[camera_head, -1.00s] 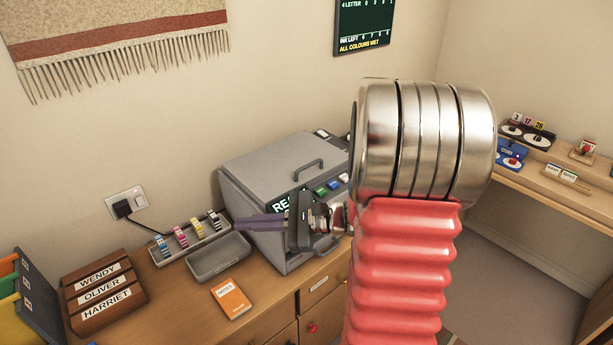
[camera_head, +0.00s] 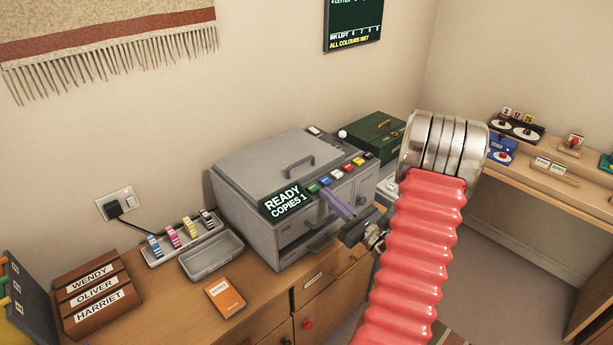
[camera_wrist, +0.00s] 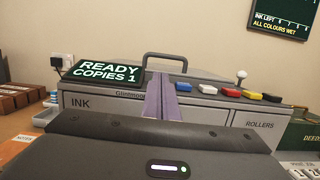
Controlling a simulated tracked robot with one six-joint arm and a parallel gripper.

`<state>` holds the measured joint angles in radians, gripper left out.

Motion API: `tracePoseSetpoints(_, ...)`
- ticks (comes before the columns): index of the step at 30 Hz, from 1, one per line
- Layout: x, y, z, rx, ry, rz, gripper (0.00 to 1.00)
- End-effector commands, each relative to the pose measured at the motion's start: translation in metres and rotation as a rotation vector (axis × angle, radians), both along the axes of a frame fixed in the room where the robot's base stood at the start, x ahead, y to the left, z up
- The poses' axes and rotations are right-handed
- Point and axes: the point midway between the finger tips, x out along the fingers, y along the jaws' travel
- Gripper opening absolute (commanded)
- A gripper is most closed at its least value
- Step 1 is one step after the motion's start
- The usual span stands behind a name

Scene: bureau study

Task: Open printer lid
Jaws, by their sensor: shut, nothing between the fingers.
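The grey printer (camera_head: 240,210) stands on the wooden desk against the wall. Its flat lid (camera_head: 262,160) is closed, with an arched handle (camera_head: 300,162) on top; the handle also shows in the wrist view (camera_wrist: 180,60). The printer's display (camera_wrist: 104,71) reads "READY COPIES 1". My gripper (camera_head: 326,192) has purple fingers, shut and empty. It is in front of the printer's front face, below the button row and lower than the lid handle. In the wrist view the fingers (camera_wrist: 160,88) point at the front between the display and the coloured buttons (camera_wrist: 230,92).
A grey tray (camera_head: 212,257), a rack of ink cartridges (camera_head: 182,238), an orange notebook (camera_head: 225,297) and a wooden name rack (camera_head: 92,298) stand left of the printer. A green box (camera_head: 374,136) is to its right. A white-knobbed lever (camera_wrist: 241,76) rises at the printer's right.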

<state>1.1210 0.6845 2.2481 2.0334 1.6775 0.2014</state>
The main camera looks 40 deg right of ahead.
Motion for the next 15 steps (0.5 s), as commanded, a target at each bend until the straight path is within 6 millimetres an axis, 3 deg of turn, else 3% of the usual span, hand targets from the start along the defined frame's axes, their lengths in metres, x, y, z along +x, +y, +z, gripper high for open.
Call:
tracePoseSetpoints(8,0.009,0.001,0.002,-0.003,0.001,0.004,0.0)
tracePoseSetpoints(15,0.038,0.003,0.008,-0.003,0.0,0.006,0.0)
